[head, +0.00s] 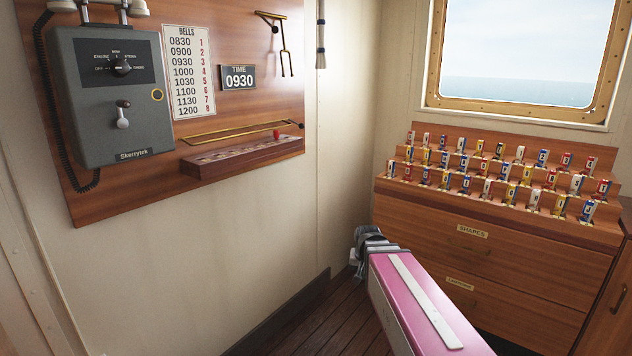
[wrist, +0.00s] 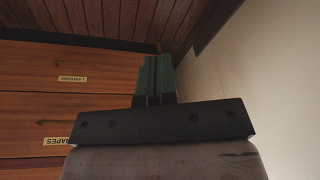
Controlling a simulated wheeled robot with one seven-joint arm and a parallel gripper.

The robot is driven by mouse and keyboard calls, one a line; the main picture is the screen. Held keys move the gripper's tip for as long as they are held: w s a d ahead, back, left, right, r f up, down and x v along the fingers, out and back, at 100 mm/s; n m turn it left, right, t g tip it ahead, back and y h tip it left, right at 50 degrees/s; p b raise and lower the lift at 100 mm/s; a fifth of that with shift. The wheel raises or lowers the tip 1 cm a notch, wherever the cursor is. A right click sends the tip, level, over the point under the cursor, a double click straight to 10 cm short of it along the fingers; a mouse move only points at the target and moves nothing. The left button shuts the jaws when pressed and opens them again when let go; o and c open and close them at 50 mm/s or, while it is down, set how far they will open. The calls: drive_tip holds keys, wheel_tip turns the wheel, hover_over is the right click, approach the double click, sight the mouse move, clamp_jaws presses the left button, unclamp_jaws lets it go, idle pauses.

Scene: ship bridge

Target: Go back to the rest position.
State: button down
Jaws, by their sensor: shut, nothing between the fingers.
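My gripper (head: 366,246) is at the end of my pink and white arm, low in front of the corner between the panelled wall and the drawer cabinet. It points away from the head camera. In the wrist view, the two green fingers of my gripper (wrist: 154,80) lie together with nothing between them. Nothing touches the fingers. The wrist view looks toward the dark plank floor (wrist: 120,18) and the cabinet's drawer fronts (wrist: 40,95).
The drawer cabinet (head: 480,262) stands at the right, with several small flags in its stepped rack (head: 410,190). A wooden board (head: 240,110) on the left wall carries a grey telephone box (head: 105,95) and a ledge with a red peg (head: 276,135). Air around my gripper is free.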

drive_tip(key=s+d+f+n+g, duration=0.2)
drive_tip(key=s+d+f, duration=0.1)
drive_tip(key=s+f, duration=0.4)
drive_tip(key=s, duration=0.3)
drive_tip(key=shift+s+g, duration=0.25)
drive_tip(key=shift+g, duration=0.05)
